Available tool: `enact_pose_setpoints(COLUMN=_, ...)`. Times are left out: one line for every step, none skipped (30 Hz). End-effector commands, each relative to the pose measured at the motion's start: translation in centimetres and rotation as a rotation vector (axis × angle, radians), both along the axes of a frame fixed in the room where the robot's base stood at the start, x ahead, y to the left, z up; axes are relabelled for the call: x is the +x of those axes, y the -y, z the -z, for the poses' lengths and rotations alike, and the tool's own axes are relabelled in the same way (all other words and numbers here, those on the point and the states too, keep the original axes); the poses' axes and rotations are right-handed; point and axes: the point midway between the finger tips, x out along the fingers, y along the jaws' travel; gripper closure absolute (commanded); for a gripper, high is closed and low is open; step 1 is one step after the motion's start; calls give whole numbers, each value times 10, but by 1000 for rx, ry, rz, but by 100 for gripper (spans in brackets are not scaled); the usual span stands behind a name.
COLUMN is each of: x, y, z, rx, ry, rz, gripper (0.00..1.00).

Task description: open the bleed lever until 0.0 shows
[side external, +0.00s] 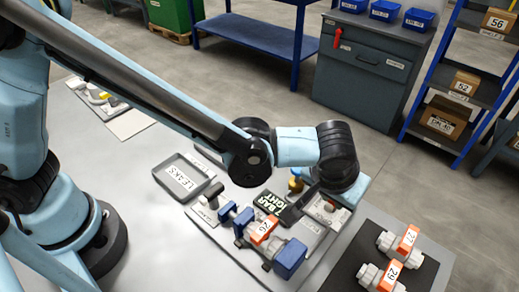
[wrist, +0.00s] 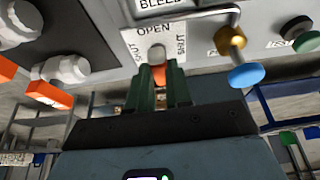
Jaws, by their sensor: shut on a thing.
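The bleed lever (wrist: 158,74) shows in the wrist view as a short orange piece under a grey rounded hub, on a pale plate (wrist: 184,30) marked OPEN and SHUT. My gripper (wrist: 161,83) has its two green fingers shut on either side of the lever. A BLEED label (wrist: 160,4) is cut off at the top edge. In the side external view the dark display (side external: 279,206) carries bright letters reading BAR and IGHT; I cannot make out a number on it. My wrist hides the fingers and most of the lever there.
A brass fitting with a blue knob (wrist: 246,74) stands close right of the lever. White valves with orange tags, one (side external: 404,241) among them, sit on a dark mat at right.

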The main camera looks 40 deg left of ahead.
Motion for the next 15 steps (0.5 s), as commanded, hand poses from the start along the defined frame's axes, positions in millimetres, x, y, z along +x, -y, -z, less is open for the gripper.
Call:
enact_pose_setpoints(x=-1, y=0, z=0, rx=2, ry=-2, rz=-6, gripper=100)
enact_pose_setpoints(x=-1, y=0, z=0, rx=2, ry=-2, rz=-8, gripper=100)
enact_pose_setpoints(x=-1, y=0, z=0, rx=2, ry=-2, rz=-11, gripper=100)
enact_pose_setpoints(x=-1, y=0, z=0, rx=2, ry=-2, rz=-12, gripper=100)
enact_pose_setpoints(x=-1, y=0, z=0, rx=1, ry=-2, rz=-12, gripper=100)
enact_pose_setpoints(x=-1, y=0, z=0, rx=2, ry=-2, rz=-14, gripper=100)
enact_pose_setpoints(x=-1, y=0, z=0, rx=1, ry=-2, rz=-13, gripper=100)
enact_pose_setpoints(x=-1, y=0, z=0, rx=1, ry=-2, rz=-13, gripper=100)
enact_pose_setpoints(x=-1, y=0, z=0, rx=1, ry=-3, rz=-13, gripper=100)
enact_pose_setpoints(x=-1, y=0, z=0, rx=1, ry=-3, rz=-13, gripper=100)
enact_pose_setpoints(x=-1, y=0, z=0, rx=1, ry=-3, rz=-13, gripper=100)
enact_pose_setpoints(x=-1, y=0, z=0, rx=1, ry=-3, rz=-13, gripper=100)
enact_pose_setpoints(x=-1, y=0, z=0, rx=1, ry=-3, rz=-13, gripper=100)
enact_pose_setpoints(x=-1, y=0, z=0, rx=1, ry=-3, rz=-14, gripper=80)
enact_pose_setpoints(x=-1, y=0, z=0, rx=1, ry=-3, rz=-13, gripper=73)
